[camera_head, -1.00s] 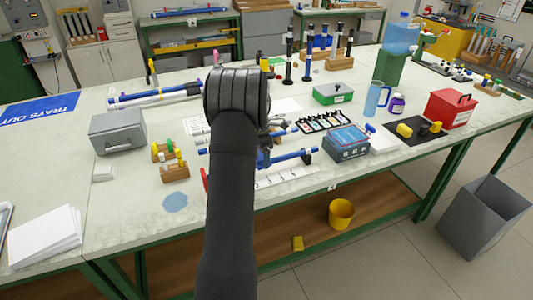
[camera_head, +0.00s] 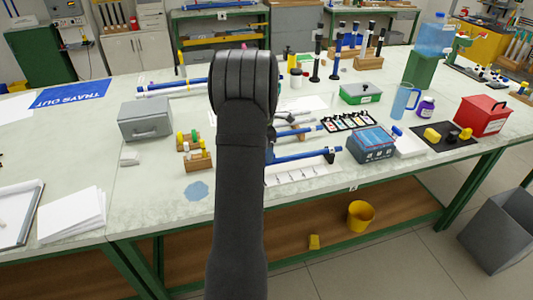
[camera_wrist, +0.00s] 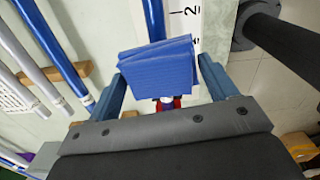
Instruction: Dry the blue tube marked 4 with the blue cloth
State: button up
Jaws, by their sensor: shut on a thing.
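A folded blue cloth (camera_wrist: 158,68) sits between the two fingers of my gripper (camera_wrist: 163,82) in the wrist view, and my gripper is shut on it. A blue tube (camera_wrist: 153,18) runs out from behind the cloth, over a white numbered strip. I cannot tell whether the cloth touches it. In the head view a blue tube (camera_head: 305,155) lies above the numbered strip (camera_head: 310,172), partly behind my arm. I cannot read a 4 on any tube. My fingers and the cloth are hidden behind my arm in the head view.
More blue and grey tubes (camera_wrist: 60,50) lie at the left in the wrist view. On the bench are a grey box (camera_head: 146,120), a blue-topped box (camera_head: 371,143) and a flat pale-blue patch (camera_head: 196,191).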

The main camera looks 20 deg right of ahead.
jog(key=shift+r, duration=2.7)
